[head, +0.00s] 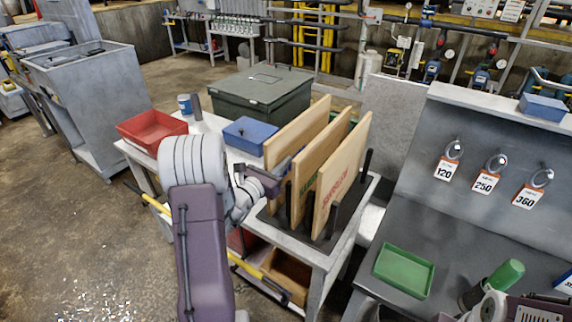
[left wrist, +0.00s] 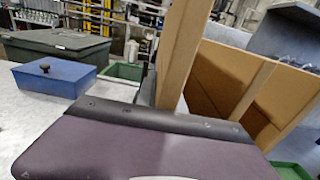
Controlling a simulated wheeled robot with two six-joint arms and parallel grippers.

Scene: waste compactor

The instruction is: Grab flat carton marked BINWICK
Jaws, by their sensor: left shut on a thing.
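Three flat tan cartons stand upright side by side in a dark slotted rack (head: 328,238) on the grey cart. The right carton (head: 340,170) has red lettering, the middle carton (head: 318,160) green lettering, both slanted and too small to read surely. The left carton (head: 297,130) shows no lettering from here. My left gripper (head: 284,166) is shut on the near edge of the left carton. In the left wrist view, that carton's edge (left wrist: 181,55) rises from the jaws, with the other cartons (left wrist: 228,75) to its right. My right gripper's fingers are not visible.
Dark upright posts (head: 367,165) stand beside the cartons. A bench at right holds a green tray (head: 404,271) and hanging numbered tags (head: 486,182).

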